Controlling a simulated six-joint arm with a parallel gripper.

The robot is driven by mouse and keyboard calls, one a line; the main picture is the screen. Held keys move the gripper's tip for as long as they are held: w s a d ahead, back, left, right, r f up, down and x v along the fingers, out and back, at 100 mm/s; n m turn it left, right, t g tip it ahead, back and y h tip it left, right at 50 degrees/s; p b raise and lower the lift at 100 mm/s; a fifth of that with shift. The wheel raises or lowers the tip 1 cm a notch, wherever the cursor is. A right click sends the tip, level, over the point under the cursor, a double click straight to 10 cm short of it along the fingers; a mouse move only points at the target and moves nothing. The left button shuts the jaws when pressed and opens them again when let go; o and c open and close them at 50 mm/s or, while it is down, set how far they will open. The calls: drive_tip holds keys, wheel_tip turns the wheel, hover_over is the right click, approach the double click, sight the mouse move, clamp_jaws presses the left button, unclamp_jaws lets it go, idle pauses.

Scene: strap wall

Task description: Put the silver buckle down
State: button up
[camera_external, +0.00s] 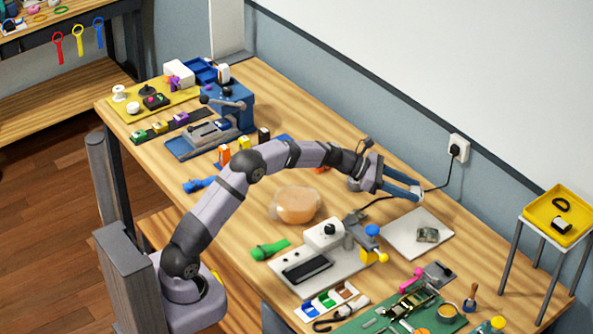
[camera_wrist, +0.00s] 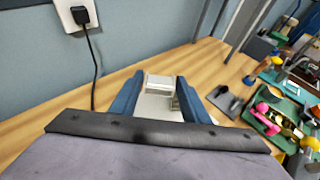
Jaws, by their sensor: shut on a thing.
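My gripper (camera_external: 415,190) is shut on the silver buckle (camera_wrist: 160,81), which spans the gap between the two blue fingertips in the wrist view. In the outside view the fingers point right, above the table near the wall, and the buckle is too small to make out clearly. That plate (camera_wrist: 158,111) also shows between the fingers in the wrist view. The gripper (camera_wrist: 160,79) appears to hold the buckle clear of the table.
A wall socket (camera_external: 459,146) with a black plug and cable is close to my gripper. A white device (camera_external: 325,240), a grey block (camera_external: 438,272) and a green mat (camera_external: 375,325) stand nearer the front. A yellow tray (camera_external: 540,213) sits on a stand at right.

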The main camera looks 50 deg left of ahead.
sight(404, 221)
drive_tip(key=shift+f, duration=4.95)
drive_tip(key=shift+f, duration=0.2)
drive_tip(key=o, duration=1.2)
drive_tip(key=shift+c, duration=0.2)
drive_tip(key=shift+r, duration=0.15)
